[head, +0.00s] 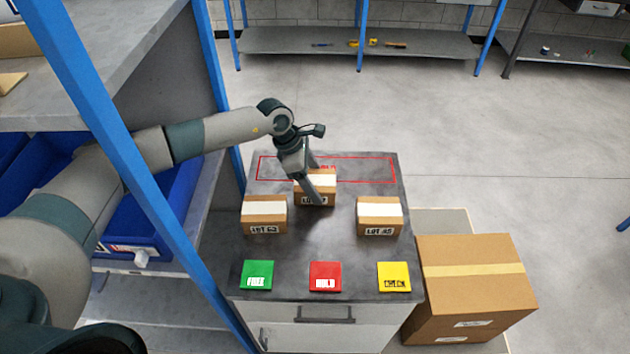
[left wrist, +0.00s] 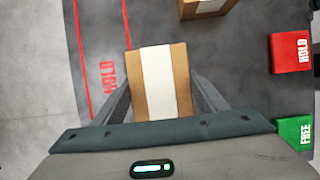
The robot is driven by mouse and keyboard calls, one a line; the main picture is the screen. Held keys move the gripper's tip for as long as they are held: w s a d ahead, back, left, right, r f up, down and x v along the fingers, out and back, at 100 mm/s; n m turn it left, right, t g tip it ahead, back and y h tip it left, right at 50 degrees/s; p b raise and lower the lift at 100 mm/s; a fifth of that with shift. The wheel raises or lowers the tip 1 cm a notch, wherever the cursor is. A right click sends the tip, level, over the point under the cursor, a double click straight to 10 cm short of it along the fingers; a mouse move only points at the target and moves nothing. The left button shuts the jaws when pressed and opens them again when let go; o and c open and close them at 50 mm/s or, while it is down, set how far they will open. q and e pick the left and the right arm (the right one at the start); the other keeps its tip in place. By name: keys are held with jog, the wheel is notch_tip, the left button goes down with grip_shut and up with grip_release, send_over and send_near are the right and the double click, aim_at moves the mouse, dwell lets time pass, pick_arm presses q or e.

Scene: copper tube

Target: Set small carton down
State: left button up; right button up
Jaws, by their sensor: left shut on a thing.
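The small carton (head: 322,188) is brown with a white tape band and a lot label partly covered by a finger. My left gripper (head: 314,187) is shut on it from above. In the left wrist view the carton (left wrist: 160,80) sits between the two fingers of my left gripper (left wrist: 160,95). It lies beside the red HOLD outline (left wrist: 110,75), at its near edge in the head view. I cannot tell whether its base touches the cabinet top. My right gripper is not in view.
Two more cartons, LOT 63 (head: 264,214) and another lot carton (head: 379,215), stand on the cabinet top (head: 320,260). Green (head: 257,275), red (head: 325,276) and yellow (head: 394,277) cards lie along its front. A large box (head: 470,290) stands at right. A blue rack post (head: 150,180) stands left.

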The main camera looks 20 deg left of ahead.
aim_at(315, 180)
pick_arm(q)
jog(key=shift+f+b, duration=0.3)
jog(key=o, duration=1.4)
jog(key=shift+o, duration=0.2)
jog(key=shift+r, duration=0.1)
jog(key=shift+r+p, duration=0.25)
jog(key=shift+p, duration=0.55)
jog(key=shift+a, duration=0.1)
jog(key=b+v, duration=0.4)
jog(key=b, duration=0.1)
jog(key=shift+r, duration=0.4)
jog(key=b+v, duration=0.5)
jog(key=v, duration=0.7)
jog(key=shift+r, duration=0.35)
